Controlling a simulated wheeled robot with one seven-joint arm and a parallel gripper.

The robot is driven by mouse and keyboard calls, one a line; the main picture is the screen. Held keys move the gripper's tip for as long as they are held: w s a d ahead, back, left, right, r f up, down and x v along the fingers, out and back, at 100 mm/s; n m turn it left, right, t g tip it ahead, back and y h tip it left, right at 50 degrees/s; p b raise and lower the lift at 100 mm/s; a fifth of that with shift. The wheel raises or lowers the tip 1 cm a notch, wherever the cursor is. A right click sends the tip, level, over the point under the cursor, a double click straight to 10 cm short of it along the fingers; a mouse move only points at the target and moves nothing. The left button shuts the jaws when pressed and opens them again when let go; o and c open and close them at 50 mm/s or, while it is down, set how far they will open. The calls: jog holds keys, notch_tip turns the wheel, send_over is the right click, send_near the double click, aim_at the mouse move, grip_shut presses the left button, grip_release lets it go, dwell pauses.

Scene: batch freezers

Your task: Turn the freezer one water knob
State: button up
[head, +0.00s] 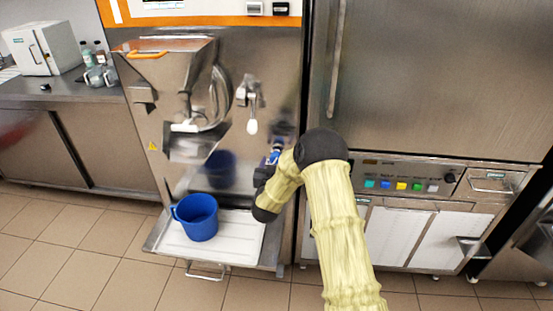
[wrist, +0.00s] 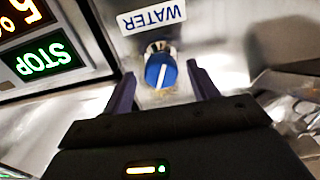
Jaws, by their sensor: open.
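The water knob (wrist: 161,71) is blue with a white pointer line and a metal collar, on a steel panel in the wrist view. A WATER label (wrist: 152,18) appears upside down above it. My gripper (wrist: 160,78) is open, with one dark purple finger on each side of the knob. I cannot tell whether either finger touches it. In the head view my gripper (head: 274,156) is at the right part of the front of the orange-striped freezer (head: 215,20).
A lit display with STOP (wrist: 45,60) is left of the knob in the wrist view. A steel spout with a white-tipped lever (head: 251,125) is nearby. A blue pitcher (head: 197,222) stands on the white tray (head: 240,240) below. A steel cabinet (head: 440,75) stands right.

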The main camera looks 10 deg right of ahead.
jog(key=shift+x, duration=1.25)
jog(key=c, duration=1)
